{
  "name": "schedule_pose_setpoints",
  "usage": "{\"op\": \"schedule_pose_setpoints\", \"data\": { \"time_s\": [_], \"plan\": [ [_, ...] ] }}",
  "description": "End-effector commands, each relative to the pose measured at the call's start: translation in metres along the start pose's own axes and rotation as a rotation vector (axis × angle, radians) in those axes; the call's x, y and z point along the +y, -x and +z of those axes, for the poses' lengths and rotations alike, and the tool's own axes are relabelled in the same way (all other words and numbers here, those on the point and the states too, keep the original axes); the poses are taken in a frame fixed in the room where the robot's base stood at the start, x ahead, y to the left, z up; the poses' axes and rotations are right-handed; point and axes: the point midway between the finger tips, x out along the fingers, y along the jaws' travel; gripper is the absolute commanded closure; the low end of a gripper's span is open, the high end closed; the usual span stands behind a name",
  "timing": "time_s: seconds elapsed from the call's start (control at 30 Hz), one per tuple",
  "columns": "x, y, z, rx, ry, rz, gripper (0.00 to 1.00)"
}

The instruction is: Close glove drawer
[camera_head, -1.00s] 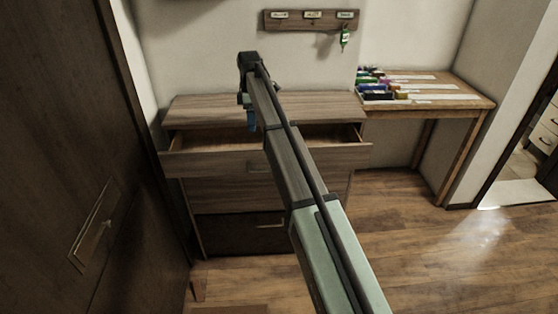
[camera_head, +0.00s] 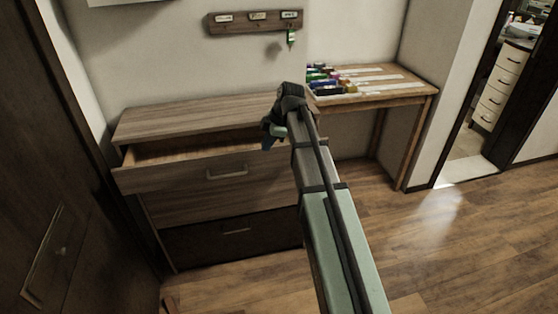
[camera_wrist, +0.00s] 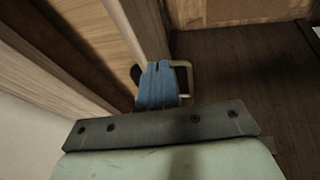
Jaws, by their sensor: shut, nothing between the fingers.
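The open top drawer (camera_head: 190,176) of a wooden dresser is the only drawer pulled out; its pale inside shows behind its front. It carries a metal bar handle (camera_head: 227,173). My gripper (camera_head: 270,134) is at the drawer's right end in the head view, with my arm hiding that end. In the wrist view the blue fingers (camera_wrist: 157,84) are shut and empty. They overlap the drawer front (camera_wrist: 145,28) and lie just left of the handle (camera_wrist: 186,72); I cannot tell whether they touch it.
Lower dresser drawers, including a dark bottom one (camera_head: 235,238), are shut. A wooden side table (camera_head: 375,96) with several coloured items stands right of the dresser. A dark door (camera_head: 60,210) is close on the left. Wooden floor (camera_head: 440,240) is clear at the right.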

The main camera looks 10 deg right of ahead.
Motion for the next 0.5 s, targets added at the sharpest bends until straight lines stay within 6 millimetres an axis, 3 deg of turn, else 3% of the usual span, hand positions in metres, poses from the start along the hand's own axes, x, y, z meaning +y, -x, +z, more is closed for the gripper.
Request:
{"op": "schedule_pose_setpoints", "data": {
  "time_s": [0.03,0.2,0.5],
  "plan": [
    [-0.022,0.007,0.016,0.018,-0.008,0.037,1.0],
    [-0.056,0.026,0.05,0.072,-0.019,0.159,1.0],
    [-0.08,0.043,0.074,0.108,-0.028,0.27,1.0]
  ]
}}
